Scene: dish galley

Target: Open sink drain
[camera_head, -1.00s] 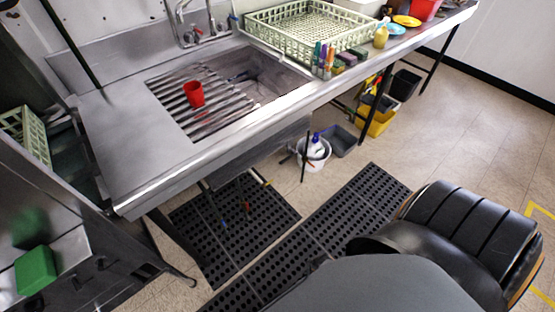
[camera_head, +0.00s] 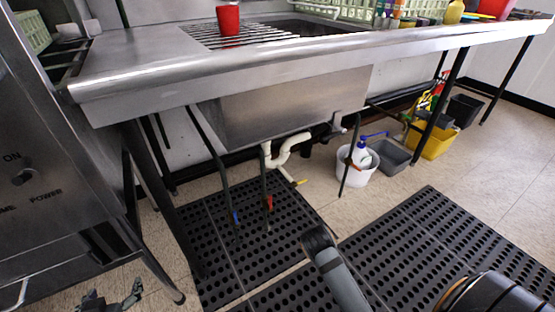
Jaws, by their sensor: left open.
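The steel sink basin (camera_head: 290,103) hangs under the counter, and its underside shows. A white drain pipe (camera_head: 285,148) with a curved trap comes down below it. A small grey fitting (camera_head: 335,124), perhaps the drain handle, sits at the basin's lower right. Whether the drain is open or closed cannot be told. My left gripper (camera_head: 115,297) is at the bottom left edge, open and empty, low and well apart from the pipe and fitting. It is partly cut off by the frame. My right gripper is not in view.
Dark hoses with blue and red ends (camera_head: 268,203) hang below the basin. A white bucket (camera_head: 357,170), grey tub (camera_head: 390,157) and yellow bucket (camera_head: 434,140) stand right. Table leg (camera_head: 165,200) and steel machine (camera_head: 45,170) are left. A red cup (camera_head: 228,20) stands on the rack.

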